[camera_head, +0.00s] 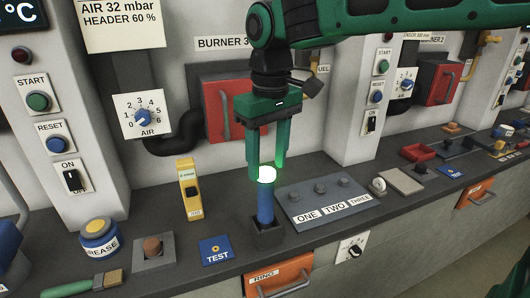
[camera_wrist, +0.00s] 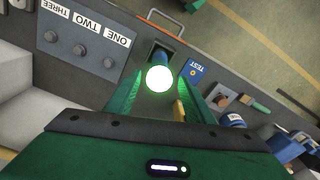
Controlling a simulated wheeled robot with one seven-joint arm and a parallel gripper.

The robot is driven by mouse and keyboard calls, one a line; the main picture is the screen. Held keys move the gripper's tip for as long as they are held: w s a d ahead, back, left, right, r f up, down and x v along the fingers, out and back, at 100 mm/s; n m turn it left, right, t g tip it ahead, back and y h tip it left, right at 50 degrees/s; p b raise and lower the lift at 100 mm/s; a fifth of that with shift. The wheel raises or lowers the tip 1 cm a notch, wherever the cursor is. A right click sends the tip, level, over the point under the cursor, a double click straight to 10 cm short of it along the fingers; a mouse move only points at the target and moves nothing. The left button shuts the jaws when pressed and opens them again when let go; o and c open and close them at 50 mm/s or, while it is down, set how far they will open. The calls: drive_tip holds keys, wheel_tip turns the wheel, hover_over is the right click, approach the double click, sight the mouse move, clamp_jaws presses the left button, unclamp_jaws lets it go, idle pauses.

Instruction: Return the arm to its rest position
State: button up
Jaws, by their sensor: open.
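My green arm (camera_head: 420,16) reaches in from the upper right in the head view, and my gripper (camera_head: 268,170) points down over the counter. Its two fingers are apart, one on each side of the glowing white top of a blue cylinder (camera_head: 265,208). The cylinder stands upright in a dark square holder (camera_head: 268,238). In the wrist view the glowing top (camera_wrist: 159,79) lies between the fingertips of my gripper (camera_wrist: 157,85). I cannot tell whether either finger touches it.
A panel labelled ONE, TWO, THREE (camera_head: 325,203) lies right of the cylinder. A blue TEST plate (camera_head: 217,251), a yellow device (camera_head: 189,188) and a grease tin (camera_head: 99,238) are left. A red burner door (camera_head: 222,110) is on the wall behind. An orange drawer (camera_head: 279,278) is below.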

drive_tip(key=s+d+f+m, duration=0.2)
drive_tip(key=d+m, duration=0.1)
drive_tip(key=d, duration=0.8)
drive_tip(key=s+d+f+m, duration=0.2)
drive_tip(key=d+m, duration=0.2)
drive_tip(key=d, duration=0.7)
drive_tip(key=s+d+f+m, duration=0.3)
drive_tip(key=s+d, duration=0.3)
drive_tip(key=s, duration=0.2)
drive_tip(key=s+d+f+m, duration=0.3)
drive_tip(key=s+d+f, duration=0.3)
drive_tip(key=s+d, duration=0.1)
drive_tip(key=shift+s+d, duration=0.2)
drive_tip(key=shift+s, duration=0.55)
drive_tip(key=shift+w+f+g, duration=0.15)
drive_tip(key=shift+g, duration=0.15)
drive_tip(key=shift+w+f, duration=0.2)
drive_tip(key=shift+w, duration=0.3)
